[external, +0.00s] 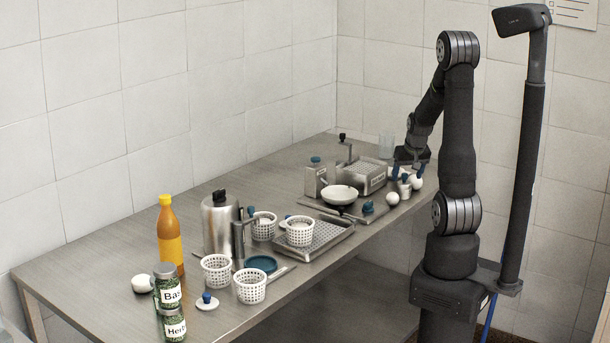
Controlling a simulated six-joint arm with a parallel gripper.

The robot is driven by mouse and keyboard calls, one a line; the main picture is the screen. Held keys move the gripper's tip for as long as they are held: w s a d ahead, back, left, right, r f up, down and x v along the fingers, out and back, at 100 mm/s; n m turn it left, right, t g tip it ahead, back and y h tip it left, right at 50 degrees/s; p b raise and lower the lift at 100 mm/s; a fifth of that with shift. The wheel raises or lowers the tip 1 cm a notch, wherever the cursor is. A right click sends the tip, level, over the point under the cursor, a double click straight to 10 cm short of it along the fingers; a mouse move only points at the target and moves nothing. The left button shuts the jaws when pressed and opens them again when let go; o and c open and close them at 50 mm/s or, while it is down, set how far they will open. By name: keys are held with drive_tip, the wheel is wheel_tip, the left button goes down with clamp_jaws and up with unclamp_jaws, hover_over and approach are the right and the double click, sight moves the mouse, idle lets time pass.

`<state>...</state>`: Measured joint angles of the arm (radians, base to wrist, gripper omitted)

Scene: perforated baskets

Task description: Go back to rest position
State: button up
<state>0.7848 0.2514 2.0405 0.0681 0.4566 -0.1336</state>
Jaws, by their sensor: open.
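My gripper (411,155) is at the far right end of the metal table, low near a small group of blue-topped items. It is small in the picture and partly hidden by my own arm. Its jaws are open, and I see nothing held in them. Several white perforated baskets stand on the table: one at the front (250,286), one to its left (216,270), one on the metal tray (299,231) and one behind (263,226).
A steel canister (219,225), an orange bottle (169,236) and herb jars (168,291) stand at the left. A perforated tray (323,240) lies mid-table. A white bowl (340,194) and a metal box with a handle (362,174) stand near my gripper. The back-left table strip is clear.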

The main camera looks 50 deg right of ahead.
sight(405, 183)
drive_tip(key=x, duration=0.6)
drive_tip(key=shift+s, duration=0.1)
drive_tip(key=shift+r, duration=0.3)
drive_tip(key=r, duration=0.4)
drive_tip(key=shift+s+d, duration=0.15)
drive_tip(key=shift+s, duration=0.2)
drive_tip(key=s+d+r, duration=0.4)
drive_tip(key=s+r, duration=0.3)
drive_tip(key=s, duration=0.3)
drive_tip(key=w+d+m, duration=0.2)
drive_tip(key=w+d, duration=0.2)
drive_tip(key=d, duration=0.6)
drive_tip(key=w+d+m+g+h, duration=0.1)
drive_tip(key=w+d, duration=0.3)
drive_tip(key=d, duration=0.6)
drive_tip(key=shift+d+f+m+g, duration=0.3)
drive_tip(key=shift+d+f+m, duration=0.15)
drive_tip(key=shift+m, duration=0.25)
